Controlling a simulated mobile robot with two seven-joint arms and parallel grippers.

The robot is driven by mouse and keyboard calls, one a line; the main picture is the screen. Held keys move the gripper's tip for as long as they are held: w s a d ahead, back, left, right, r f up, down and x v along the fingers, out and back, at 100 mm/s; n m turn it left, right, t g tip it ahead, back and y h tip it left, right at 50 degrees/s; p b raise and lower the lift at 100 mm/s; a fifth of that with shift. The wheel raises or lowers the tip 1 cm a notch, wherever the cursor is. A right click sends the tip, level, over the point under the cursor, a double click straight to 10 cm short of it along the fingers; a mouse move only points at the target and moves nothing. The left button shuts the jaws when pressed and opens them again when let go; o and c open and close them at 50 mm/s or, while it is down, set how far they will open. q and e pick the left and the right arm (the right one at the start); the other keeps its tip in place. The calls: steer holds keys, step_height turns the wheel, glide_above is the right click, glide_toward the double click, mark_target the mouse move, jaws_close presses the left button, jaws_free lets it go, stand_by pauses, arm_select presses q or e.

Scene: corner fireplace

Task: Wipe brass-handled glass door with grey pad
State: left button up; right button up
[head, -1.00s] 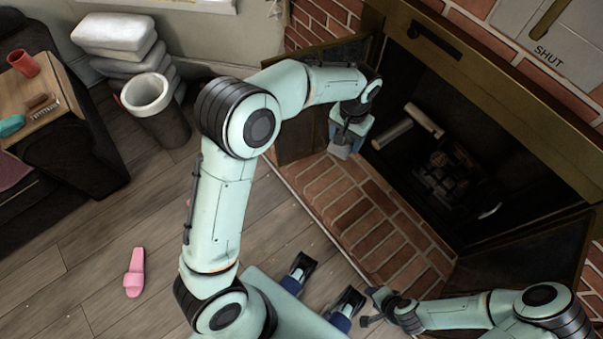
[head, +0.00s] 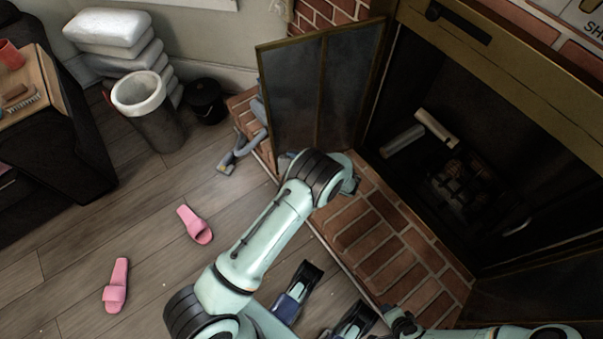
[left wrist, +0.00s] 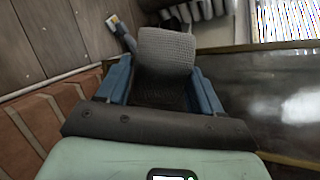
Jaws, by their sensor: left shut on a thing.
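The grey pad (left wrist: 167,47) is a woven block that sticks out between the blue fingers of my left gripper (left wrist: 162,80), which is shut on it.
The brick hearth (head: 372,228) lies below the open firebox with logs (head: 437,128). Another glass door (head: 535,285) is at lower right. Pink slippers (head: 195,224) lie on the floor.

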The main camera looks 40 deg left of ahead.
arm_select(q)
step_height(320, 180, down, 7)
steer(key=w+m+t+y, duration=0.25)
steer(key=m+t, duration=0.35)
steer(key=t, duration=0.3)
steer(key=shift+m+t, duration=0.3)
steer(key=shift+b+x, duration=1.2)
steer(key=shift+x, duration=1.2)
arm_select(e)
steer(key=shift+g, duration=0.4)
steer(key=shift+s+d+f, duration=0.2)
steer(key=shift+s+f, duration=0.1)
steer(key=shift+f, duration=0.4)
steer(key=shift+s+d+f, duration=0.25)
steer(key=shift+s+f, duration=0.05)
steer(key=shift+f, duration=0.35)
steer(key=shift+s+d+f, duration=0.2)
steer(key=shift+s+f, duration=0.1)
steer(key=shift+f, duration=0.4)
arm_select(q)
steer(key=shift+f, duration=0.15)
steer(key=shift+b+x, duration=0.4)
steer(key=shift+x, duration=0.55)
arm_select(e)
steer(key=shift+w+f, duration=0.1)
steer(key=shift+f, duration=0.3)
arm_select(q)
steer(key=shift+w+d, duration=0.1)
